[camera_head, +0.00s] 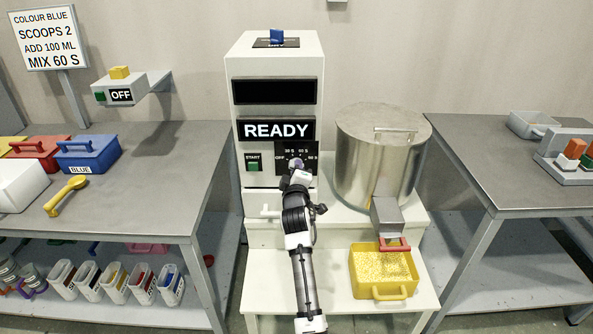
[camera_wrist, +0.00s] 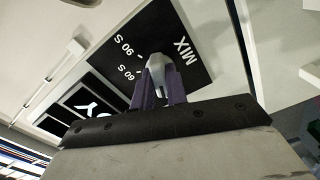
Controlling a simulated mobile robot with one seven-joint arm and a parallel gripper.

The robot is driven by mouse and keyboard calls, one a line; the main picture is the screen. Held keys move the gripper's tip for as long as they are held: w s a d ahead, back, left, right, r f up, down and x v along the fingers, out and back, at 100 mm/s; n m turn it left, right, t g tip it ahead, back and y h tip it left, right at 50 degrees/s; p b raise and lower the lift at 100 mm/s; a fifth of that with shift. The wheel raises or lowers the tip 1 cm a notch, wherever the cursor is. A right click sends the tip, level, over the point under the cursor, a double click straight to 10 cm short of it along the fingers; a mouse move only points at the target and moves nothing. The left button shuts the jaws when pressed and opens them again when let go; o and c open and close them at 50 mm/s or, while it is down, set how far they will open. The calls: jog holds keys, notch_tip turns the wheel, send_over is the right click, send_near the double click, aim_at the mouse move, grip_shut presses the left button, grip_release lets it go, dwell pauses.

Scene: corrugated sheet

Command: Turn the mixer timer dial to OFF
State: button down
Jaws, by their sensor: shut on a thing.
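The timer dial sits on a black panel (camera_head: 311,151) low on the white mixer cabinet, below a screen reading READY (camera_head: 278,130). In the wrist view the panel (camera_wrist: 180,35) shows MIX, 90 S and 60 S. My gripper (camera_head: 298,168) reaches up to the panel and covers much of the dial. In the wrist view my gripper (camera_wrist: 160,85) has its purple fingers shut on the grey dial (camera_wrist: 160,68), one on each side.
A green START button (camera_head: 253,162) is left of the dial panel. A metal drum (camera_head: 375,160) stands close on the right, with a yellow bin (camera_head: 384,292) below its spout. The left bench (camera_head: 150,180) holds coloured boxes and a yellow scoop (camera_head: 66,195). A separate OFF box (camera_head: 120,92) is on the wall.

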jog(key=c, duration=1.4)
grip_release()
jog(key=s+b, duration=0.3)
jog(key=s, duration=1.1)
jog(key=shift+w, duration=0.1)
